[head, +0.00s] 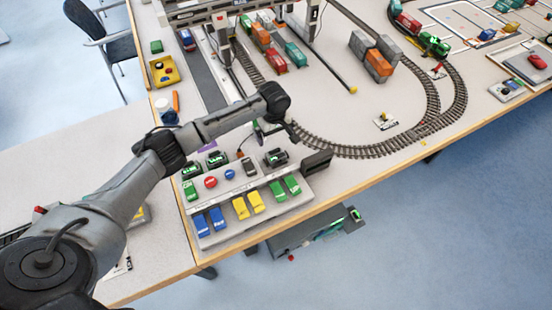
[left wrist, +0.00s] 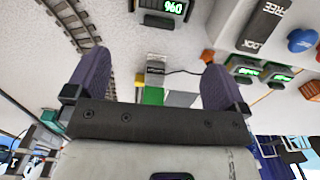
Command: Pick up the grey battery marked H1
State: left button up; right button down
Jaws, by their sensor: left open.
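A small grey block (left wrist: 156,72) with a dark top band lies between my left fingers in the left wrist view, with a green block (left wrist: 153,96) directly below it in the picture. It may be the grey battery, but I cannot read H1 on it. My left gripper (left wrist: 154,62) is open, one purple-grey finger on each side of the block with clear gaps. Whether the block lies at fingertip depth I cannot tell. In the head view my left arm reaches over the back of the control panel, and the fingers are mostly hidden there. My right gripper is not in view.
The control panel (head: 222,240) has blue, yellow and green rocker switches, a red button (head: 211,182), a blue button (head: 230,174) and lit displays. A cable (left wrist: 185,71) runs near the grey block. Curved rail track (head: 360,151) lies to the right. Containers (head: 378,65) stand farther back.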

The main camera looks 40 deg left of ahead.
aim_at(275, 150)
pick_arm(q)
notch_tip(275, 150, down, 6)
jog(key=shift+r+b, duration=0.1)
jog(key=shift+b, duration=0.5)
notch_tip(275, 150, down, 4)
jog(key=shift+r+b, duration=0.1)
jog(key=shift+b, duration=0.65)
jog(key=shift+f, duration=0.75)
jog(key=shift+c, duration=0.3)
jog(key=c, duration=1)
